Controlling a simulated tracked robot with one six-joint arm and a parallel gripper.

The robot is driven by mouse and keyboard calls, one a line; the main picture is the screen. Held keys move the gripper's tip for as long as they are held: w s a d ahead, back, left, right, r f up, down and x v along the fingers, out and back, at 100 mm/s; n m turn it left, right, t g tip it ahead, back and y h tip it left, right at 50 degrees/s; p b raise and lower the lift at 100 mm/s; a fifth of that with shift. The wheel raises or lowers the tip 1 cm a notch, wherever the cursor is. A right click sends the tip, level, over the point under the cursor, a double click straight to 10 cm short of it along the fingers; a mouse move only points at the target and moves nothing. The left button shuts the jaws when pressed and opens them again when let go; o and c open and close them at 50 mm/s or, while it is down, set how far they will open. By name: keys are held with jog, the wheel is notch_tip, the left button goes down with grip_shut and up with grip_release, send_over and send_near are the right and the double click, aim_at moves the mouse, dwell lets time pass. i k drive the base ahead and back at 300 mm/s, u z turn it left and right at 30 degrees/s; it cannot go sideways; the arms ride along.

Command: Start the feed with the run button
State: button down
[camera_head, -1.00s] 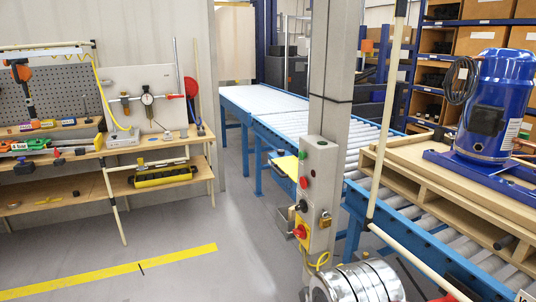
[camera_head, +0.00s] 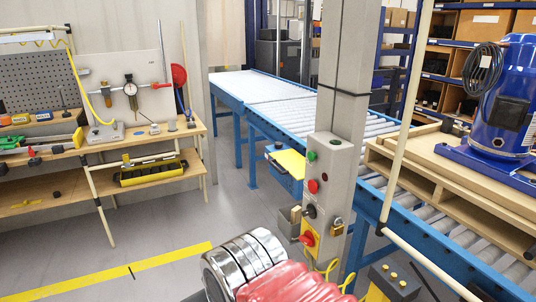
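A grey control box (camera_head: 335,185) is fixed to the upright post. On its left-facing side, a green button (camera_head: 311,156) is at the top, with a red button (camera_head: 313,186) below it. Lower down are a black selector knob (camera_head: 309,211) and a red knob on a yellow plate (camera_head: 308,238). I can read no label, but the green button looks like the run button. My arm shows at the bottom as silver rings (camera_head: 243,262) and a red ribbed sleeve, below and left of the box. I see no gripper fingertips, and nothing touches the buttons.
The post (camera_head: 345,60) stands before the roller conveyor (camera_head: 375,125). A blue compressor (camera_head: 500,100) stands on a wooden pallet (camera_head: 440,165) at right. A pale rail (camera_head: 408,110) rises right of the box. A workbench (camera_head: 90,150) is at left. The floor between is clear.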

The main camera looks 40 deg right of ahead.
aim_at(312, 156)
jog(key=u, duration=0.25)
jog(key=i, duration=1.15)
jog(key=u, duration=0.1)
